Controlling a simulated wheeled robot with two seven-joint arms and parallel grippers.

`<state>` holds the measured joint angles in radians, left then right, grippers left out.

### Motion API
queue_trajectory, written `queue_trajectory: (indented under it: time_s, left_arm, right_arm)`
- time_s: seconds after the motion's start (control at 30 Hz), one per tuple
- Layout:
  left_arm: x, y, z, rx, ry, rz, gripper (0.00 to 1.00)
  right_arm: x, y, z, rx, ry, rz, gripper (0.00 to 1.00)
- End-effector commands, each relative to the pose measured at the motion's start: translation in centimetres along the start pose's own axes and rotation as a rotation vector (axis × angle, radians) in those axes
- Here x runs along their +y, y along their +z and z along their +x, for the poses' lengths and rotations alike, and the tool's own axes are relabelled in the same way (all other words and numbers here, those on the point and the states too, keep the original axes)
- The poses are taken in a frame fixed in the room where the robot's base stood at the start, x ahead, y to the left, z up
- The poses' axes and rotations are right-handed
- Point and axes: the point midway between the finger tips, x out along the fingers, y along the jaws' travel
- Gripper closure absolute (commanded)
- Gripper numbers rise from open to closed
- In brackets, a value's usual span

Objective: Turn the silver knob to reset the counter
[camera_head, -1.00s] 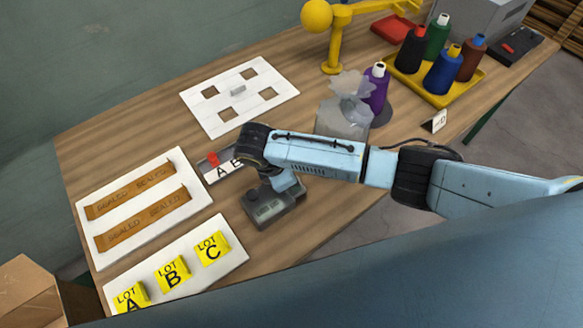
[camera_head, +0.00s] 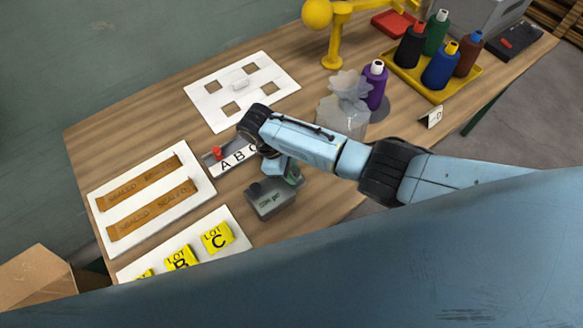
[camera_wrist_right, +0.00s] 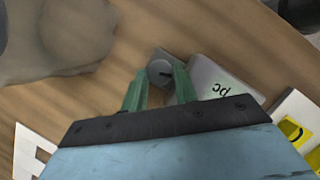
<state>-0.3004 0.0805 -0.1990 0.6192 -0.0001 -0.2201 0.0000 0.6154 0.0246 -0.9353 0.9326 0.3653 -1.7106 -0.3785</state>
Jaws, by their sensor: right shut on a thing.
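The counter is a grey box (camera_head: 270,200) near the table's front edge, with a dark round part on its top and small green marks on its display. In the right wrist view the counter (camera_wrist_right: 225,80) shows upside-down "pc" lettering. The silver knob (camera_wrist_right: 160,72), round with a dark mark, is at the counter's end, between the fingertips of my right gripper (camera_wrist_right: 160,78). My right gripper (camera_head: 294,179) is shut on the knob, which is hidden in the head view. My left gripper is not in view.
A slide with letters (camera_head: 232,159) and a red peg lies behind the counter. Yellow lot cards (camera_head: 217,238) lie on a white board to the left. A translucent container (camera_head: 342,118) stands behind my right arm. Thread cones stand on a yellow tray (camera_head: 405,80).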

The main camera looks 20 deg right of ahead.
Motion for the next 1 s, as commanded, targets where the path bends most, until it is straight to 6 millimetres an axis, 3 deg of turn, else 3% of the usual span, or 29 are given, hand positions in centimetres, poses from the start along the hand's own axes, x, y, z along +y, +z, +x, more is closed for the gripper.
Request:
queue_trajectory:
  time_s: [0.37, 0.4, 0.57, 1.0]
  left_arm:
    - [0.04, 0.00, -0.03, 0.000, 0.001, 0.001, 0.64]
    - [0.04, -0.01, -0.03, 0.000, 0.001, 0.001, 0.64]
    - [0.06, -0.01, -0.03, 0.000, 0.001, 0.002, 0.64]
    - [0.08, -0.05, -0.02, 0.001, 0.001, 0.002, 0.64]
  right_arm:
    - [0.02, -0.02, -0.06, 0.000, -0.001, 0.004, 0.94]
    - [0.02, -0.02, -0.06, 0.001, -0.001, 0.004, 0.70]
    - [-0.01, -0.02, -0.05, 0.001, -0.002, 0.003, 0.50]
    - [-0.37, -0.15, 0.07, 0.001, -0.009, -0.001, 0.50]
